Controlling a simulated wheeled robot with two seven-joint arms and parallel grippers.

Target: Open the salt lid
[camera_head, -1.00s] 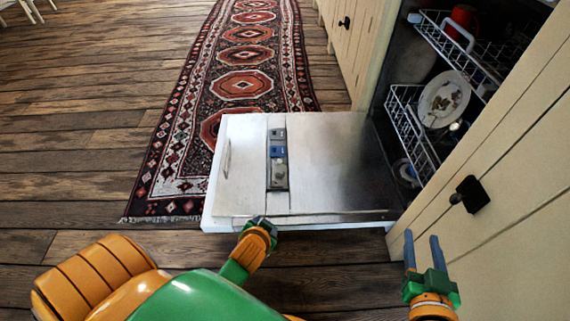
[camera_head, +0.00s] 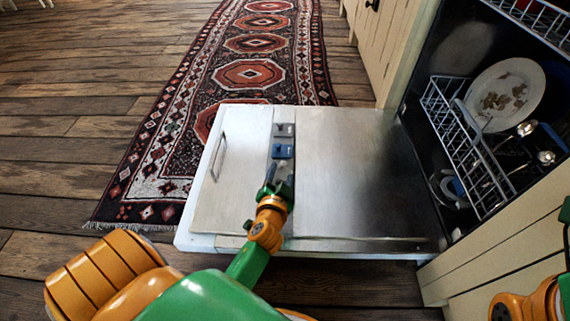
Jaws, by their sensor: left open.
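The dishwasher door (camera_head: 355,175) is folded down flat, its steel inner face up. A narrow dispenser strip in it holds a grey lid (camera_head: 284,130), a blue lid (camera_head: 283,151) and a paler grey part (camera_head: 285,170) nearest me. No label is readable, so I cannot tell which is the salt lid. My left gripper (camera_head: 277,181) is open over the near end of the strip, at the paler grey part and partly covering it. Contact is unclear. My right arm shows only in part at the right edge; its fingertips cannot be made out.
The dishwasher rack (camera_head: 470,155) stands right of the door, with a plate (camera_head: 505,94) and cutlery. Cream cabinet fronts (camera_head: 500,245) are close at the right. A patterned rug (camera_head: 245,75) lies beyond the door. The wooden floor at left is clear.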

